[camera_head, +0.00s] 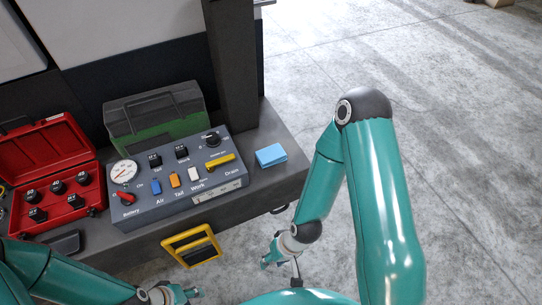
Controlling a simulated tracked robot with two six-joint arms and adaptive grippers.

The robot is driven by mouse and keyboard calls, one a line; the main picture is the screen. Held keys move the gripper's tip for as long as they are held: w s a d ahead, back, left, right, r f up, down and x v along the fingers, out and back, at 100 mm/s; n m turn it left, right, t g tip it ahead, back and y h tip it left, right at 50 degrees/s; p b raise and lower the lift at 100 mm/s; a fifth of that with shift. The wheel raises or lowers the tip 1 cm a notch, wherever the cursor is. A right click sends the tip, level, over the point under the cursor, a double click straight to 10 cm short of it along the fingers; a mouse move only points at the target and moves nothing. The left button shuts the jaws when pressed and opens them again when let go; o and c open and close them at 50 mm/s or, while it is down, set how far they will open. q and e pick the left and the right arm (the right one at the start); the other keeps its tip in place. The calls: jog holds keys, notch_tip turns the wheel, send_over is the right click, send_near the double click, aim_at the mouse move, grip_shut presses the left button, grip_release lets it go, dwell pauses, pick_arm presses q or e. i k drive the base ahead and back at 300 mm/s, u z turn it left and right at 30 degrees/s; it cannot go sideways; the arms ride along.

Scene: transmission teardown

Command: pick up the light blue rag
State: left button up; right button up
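The light blue rag (271,155) lies folded flat on the dark bench top, to the right of the grey control panel and close to the bench's right end. Nothing touches or covers it. My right gripper (268,262) hangs below and in front of the bench edge, apart from the rag; it is small and partly turned away, so its finger opening is unclear. My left gripper (192,293) is at the bottom edge, mostly hidden, well away from the rag.
The control panel (175,188) with knobs and switches stands on the bench (285,180). A green toolbox (155,122) is behind it. An open red case (50,175) with black sockets is at left. A yellow-framed part (190,246) juts from the bench front. A dark post (233,60) rises behind.

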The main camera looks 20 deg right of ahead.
aim_at(273, 155)
jog(key=z, duration=0.6)
jog(key=i, duration=0.15)
jog(key=u, duration=2.9)
jog(key=k, duration=1.7)
jog(key=z, duration=1.1)
jog(key=i, duration=1.1)
jog(key=z, duration=0.2)
